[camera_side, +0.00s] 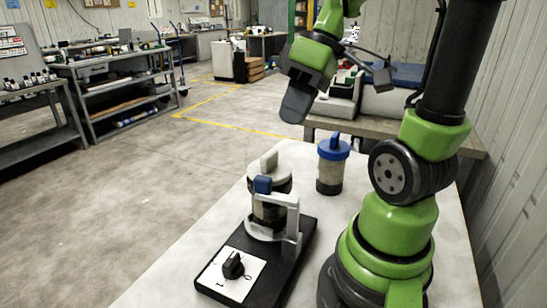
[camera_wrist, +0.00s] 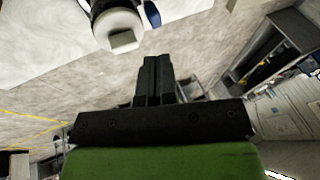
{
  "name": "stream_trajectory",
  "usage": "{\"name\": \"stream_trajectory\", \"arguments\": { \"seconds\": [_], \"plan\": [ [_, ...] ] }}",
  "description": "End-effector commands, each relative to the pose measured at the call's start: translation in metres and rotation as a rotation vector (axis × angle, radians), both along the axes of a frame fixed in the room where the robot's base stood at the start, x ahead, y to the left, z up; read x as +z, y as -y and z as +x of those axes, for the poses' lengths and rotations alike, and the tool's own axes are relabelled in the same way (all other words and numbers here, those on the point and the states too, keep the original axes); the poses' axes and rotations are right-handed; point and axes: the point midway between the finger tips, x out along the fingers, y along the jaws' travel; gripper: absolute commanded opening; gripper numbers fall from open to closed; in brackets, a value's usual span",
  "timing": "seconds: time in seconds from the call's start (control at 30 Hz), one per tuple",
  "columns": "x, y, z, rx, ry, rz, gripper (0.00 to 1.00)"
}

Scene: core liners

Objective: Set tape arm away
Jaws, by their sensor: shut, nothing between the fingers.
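A black base plate (camera_side: 275,270) lies on the pale table and carries a dial knob (camera_side: 233,265) on a white plate marked 0 and 1. A light grey bracket arm (camera_side: 292,220) with a blue block (camera_side: 262,185) rises from it beside a core liner (camera_side: 270,210) with a cream cap (camera_side: 269,165). The cream cap also shows in the wrist view (camera_wrist: 117,22), with a blue piece (camera_wrist: 152,12) at its right. I cannot tell whether the arm touches the liner. My gripper (camera_side: 292,118) is shut and empty, raised above and beyond the stand; its fingers show in the wrist view (camera_wrist: 154,62).
A second liner with a blue cap (camera_side: 333,150) stands upright farther back on the table (camera_side: 180,260). The table's left part is bare. A bench with equipment (camera_side: 400,127) stands behind, and shelves (camera_side: 120,90) are across the floor at left.

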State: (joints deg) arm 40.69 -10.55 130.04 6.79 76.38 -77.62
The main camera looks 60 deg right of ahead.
Motion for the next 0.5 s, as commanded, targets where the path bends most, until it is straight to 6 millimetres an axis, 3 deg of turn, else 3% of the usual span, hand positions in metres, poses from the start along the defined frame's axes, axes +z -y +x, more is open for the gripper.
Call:
{"name": "stream_trajectory", "arguments": {
  "seconds": [0.2,0.5],
  "plan": [
    [-0.008,0.033,0.001,0.094,0.082,0.106,0.0],
    [-0.01,0.047,0.0,0.144,0.155,0.141,0.0]
  ]
}}
